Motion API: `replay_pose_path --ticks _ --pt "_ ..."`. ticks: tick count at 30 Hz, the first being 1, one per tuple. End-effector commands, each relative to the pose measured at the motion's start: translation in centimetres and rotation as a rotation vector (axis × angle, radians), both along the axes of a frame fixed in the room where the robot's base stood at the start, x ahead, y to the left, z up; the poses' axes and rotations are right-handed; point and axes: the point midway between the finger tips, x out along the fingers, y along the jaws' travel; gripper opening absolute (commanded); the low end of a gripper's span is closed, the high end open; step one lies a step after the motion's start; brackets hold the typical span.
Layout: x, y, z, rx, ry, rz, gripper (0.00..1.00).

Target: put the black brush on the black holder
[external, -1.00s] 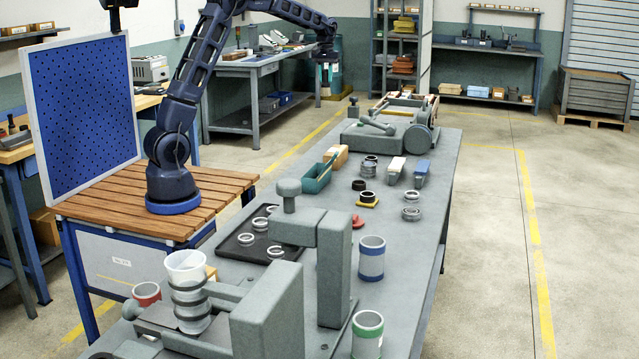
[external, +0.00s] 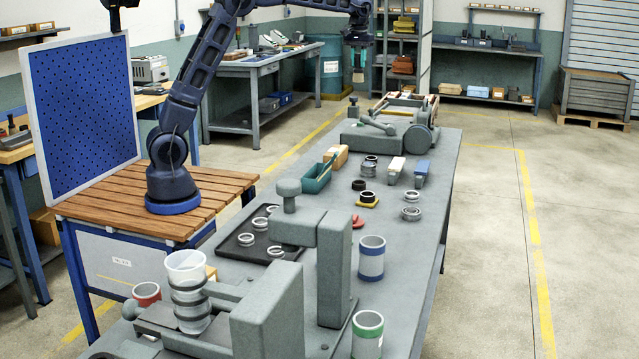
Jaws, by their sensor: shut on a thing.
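My gripper (external: 358,62) is high at the back, above the far end of the long grey bench, pointing down. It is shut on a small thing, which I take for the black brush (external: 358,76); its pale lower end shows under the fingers. The brush is small here and its dark part is hard to tell from the gripper. It hangs in the air, apart from the bench. I cannot make out the black holder with certainty.
The long grey bench (external: 440,190) carries a grey machine (external: 390,132), a teal bin (external: 317,178), a dark tray (external: 237,248) with several rings, and a tall grey press (external: 333,268) in front. A blue pegboard (external: 82,105) stands at left. The bench's right edge strip is clear.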

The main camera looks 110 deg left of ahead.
Motion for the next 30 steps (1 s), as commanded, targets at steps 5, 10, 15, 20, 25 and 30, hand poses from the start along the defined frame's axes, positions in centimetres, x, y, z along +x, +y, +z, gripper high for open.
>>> replay_pose_path --ticks 5,10,15,20,25,30 --pt "6.1 -5.4 0.0 0.001 0.002 -0.106 0.0" --pt "11.2 -10.9 0.0 0.001 0.003 -0.203 0.0" --pt "15.7 -16.9 0.0 0.002 0.004 -0.298 0.0" --pt "19.4 -23.0 0.1 0.003 0.003 -0.387 0.0" --pt "22.7 -29.7 0.0 0.003 0.004 -0.481 0.0" --pt "25.4 -36.7 0.1 0.004 0.003 -0.574 0.0"
